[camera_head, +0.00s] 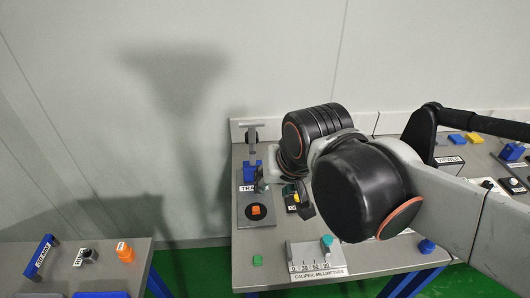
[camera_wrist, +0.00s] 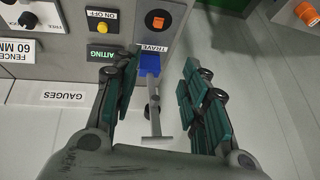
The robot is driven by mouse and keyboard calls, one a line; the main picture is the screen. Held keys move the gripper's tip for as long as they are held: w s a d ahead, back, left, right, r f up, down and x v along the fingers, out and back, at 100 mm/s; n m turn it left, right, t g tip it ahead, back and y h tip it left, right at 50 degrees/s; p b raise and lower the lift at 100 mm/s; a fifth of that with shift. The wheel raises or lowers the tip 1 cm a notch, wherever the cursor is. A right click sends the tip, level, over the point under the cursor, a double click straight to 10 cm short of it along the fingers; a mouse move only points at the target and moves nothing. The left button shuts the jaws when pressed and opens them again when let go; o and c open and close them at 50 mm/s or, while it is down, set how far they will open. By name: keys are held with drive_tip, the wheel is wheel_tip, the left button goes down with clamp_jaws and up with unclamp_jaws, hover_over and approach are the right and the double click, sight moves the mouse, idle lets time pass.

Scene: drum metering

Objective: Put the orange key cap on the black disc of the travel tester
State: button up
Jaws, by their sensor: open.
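The orange key cap (camera_head: 256,210) sits on the black disc (camera_head: 262,215) of the travel tester (camera_head: 243,212) in the head view. In the wrist view the cap (camera_wrist: 158,22) shows near the top, on the dark disc, beyond the fingertips. The tester's blue block (camera_wrist: 150,63) and grey post (camera_wrist: 154,95) lie between my fingers as seen in the wrist view. My gripper (camera_wrist: 161,66) is open with nothing held, apart from the cap. In the head view, my arm hides much of the gripper, which is close to the tester.
A green block (camera_head: 257,260) lies at the front left of the table. A caliper (camera_head: 315,255) with a teal knob stands to the right. A yellow button box (camera_wrist: 105,22) is beside the tester. A side table (camera_head: 65,262) holds an orange knob (camera_head: 125,252).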

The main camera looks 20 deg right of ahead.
drive_tip(key=s+n, duration=0.1)
drive_tip(key=n, duration=0.1)
drive_tip(key=s+n+t, duration=0.1)
drive_tip(key=shift+s+n, duration=0.25)
drive_tip(key=shift+n, duration=0.15)
